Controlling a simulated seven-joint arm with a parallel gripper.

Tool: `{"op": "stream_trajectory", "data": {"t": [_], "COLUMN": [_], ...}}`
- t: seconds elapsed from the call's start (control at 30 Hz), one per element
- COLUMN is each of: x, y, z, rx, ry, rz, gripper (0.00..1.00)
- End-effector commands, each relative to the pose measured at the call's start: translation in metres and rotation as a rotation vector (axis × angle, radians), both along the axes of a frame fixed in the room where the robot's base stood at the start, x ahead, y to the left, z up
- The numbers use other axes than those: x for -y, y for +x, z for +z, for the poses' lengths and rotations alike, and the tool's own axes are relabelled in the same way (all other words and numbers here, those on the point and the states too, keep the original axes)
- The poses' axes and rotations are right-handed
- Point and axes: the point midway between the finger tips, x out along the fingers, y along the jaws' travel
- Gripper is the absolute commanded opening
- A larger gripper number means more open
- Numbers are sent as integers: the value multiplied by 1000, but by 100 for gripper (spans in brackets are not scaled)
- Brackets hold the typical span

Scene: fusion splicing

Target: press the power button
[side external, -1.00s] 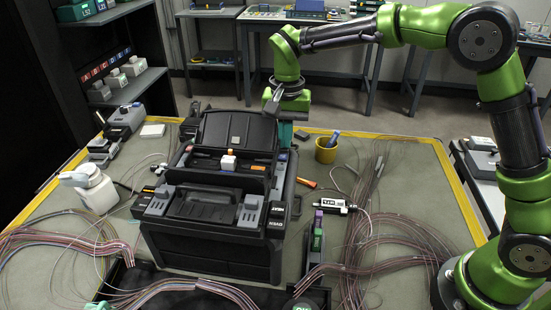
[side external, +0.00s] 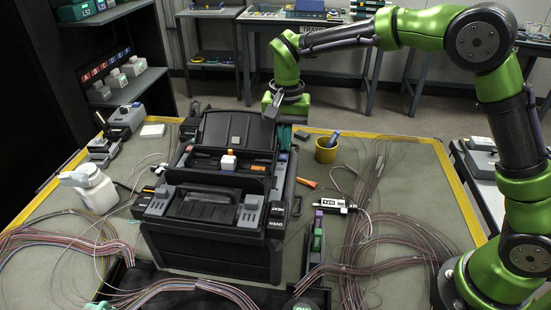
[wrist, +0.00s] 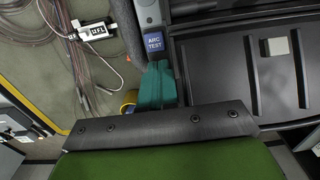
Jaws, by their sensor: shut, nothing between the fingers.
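The black fusion splicer (side external: 215,205) stands in the middle of the bench with its lid (side external: 236,133) raised. No key in view can be read as the power button. A blue key marked ARC TEST (wrist: 153,42) shows in the wrist view on the splicer's edge. My gripper (side external: 284,138) is at the splicer's back right, beside the lid and partly hidden behind it. In the wrist view its teal fingers (wrist: 155,84) are together and empty, close to the ARC TEST key. I cannot tell whether they touch the splicer.
A yellow cup (side external: 326,151) holding a blue-grey item stands right of my gripper. A white bottle (side external: 95,190) stands left of the splicer. Loose fibre bundles (side external: 395,250) cover the bench right and front. A small white-and-black device (side external: 333,205) lies right of the splicer.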

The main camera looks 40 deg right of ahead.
Motion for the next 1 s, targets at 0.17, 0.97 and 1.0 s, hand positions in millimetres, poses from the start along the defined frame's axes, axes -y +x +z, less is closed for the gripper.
{"op": "stream_trajectory", "data": {"t": [0.17,0.97,1.0], "x": [0,0,0], "y": [0,0,0], "z": [34,140,140], "rx": [6,8,8], "ry": [4,5,5], "rz": [-5,-6,-6], "gripper": [0,0,0]}}
